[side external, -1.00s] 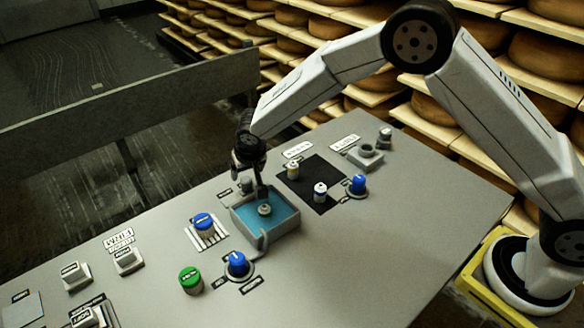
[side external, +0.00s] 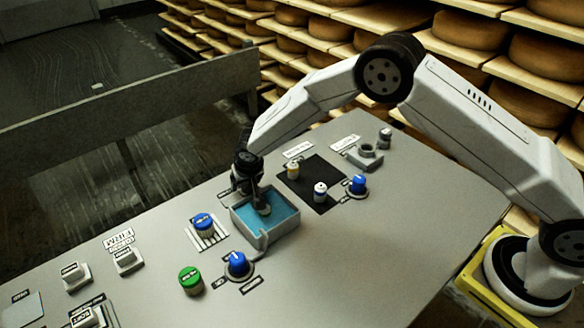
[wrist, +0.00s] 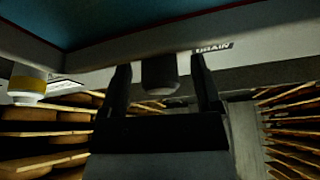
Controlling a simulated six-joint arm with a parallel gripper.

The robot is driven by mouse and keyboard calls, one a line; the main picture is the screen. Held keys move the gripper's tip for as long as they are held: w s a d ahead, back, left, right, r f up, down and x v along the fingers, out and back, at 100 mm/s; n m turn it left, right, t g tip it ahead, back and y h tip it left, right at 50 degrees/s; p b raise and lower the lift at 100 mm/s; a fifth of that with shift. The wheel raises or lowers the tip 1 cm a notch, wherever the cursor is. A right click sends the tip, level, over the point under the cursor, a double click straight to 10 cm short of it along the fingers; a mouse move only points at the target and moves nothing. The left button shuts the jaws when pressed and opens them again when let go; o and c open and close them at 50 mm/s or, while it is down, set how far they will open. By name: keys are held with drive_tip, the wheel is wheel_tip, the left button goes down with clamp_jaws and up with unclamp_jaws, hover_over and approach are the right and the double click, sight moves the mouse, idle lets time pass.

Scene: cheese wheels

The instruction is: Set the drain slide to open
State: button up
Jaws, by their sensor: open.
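In the wrist view a dark, stubby knob (wrist: 159,72) stands close to the DRAIN label (wrist: 213,48), on the grey panel. It appears to be the drain slide's handle. My gripper (wrist: 160,68) is open, with one dark finger on each side of the knob and a gap visible on both sides. In the side view my gripper (side external: 255,198) is low at the back-left edge of the blue-floored basin (side external: 283,208). The gripper hides most of the slide there, so its exact position cannot be told.
A blue knob (side external: 238,264) and a green knob (side external: 190,280) stand in front of the basin. Another blue knob (side external: 203,222) lies to its left. Small bottles stand on a black mat (side external: 325,177) to the right. The panel's front right is clear.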

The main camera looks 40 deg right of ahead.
clamp_jaws()
drive_tip(key=shift+a, duration=0.1)
idle(1.2)
